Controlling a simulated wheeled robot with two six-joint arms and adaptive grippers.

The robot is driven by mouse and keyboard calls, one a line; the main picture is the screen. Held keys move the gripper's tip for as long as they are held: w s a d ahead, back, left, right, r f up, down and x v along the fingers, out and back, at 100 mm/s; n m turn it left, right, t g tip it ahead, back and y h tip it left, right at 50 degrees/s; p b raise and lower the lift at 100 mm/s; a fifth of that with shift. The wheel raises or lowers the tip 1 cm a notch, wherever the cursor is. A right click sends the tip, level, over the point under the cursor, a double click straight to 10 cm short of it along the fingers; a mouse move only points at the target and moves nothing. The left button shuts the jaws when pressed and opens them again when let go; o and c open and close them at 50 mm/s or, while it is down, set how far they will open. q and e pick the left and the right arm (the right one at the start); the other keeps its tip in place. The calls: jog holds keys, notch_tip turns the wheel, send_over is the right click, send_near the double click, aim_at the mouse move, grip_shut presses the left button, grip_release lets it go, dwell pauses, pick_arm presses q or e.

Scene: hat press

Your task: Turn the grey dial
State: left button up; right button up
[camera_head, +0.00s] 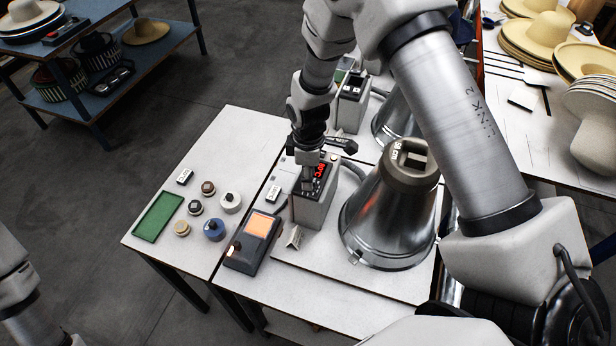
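A grey control box (313,207) with a red lit display (320,171) on its dark top panel stands on the white table.
A metal bell-shaped press (388,222) with a dark top block stands right of the box. A device with an orange screen (260,225), several loose knobs including a blue one (214,230), and a green tray (148,217) lie left. A second control box (352,105) stands behind.

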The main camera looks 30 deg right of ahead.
notch_tip(320, 180, up, 11)
jog(key=shift+w+a+f, duration=0.1)
jog(key=shift+f, duration=0.05)
dwell(0.4)
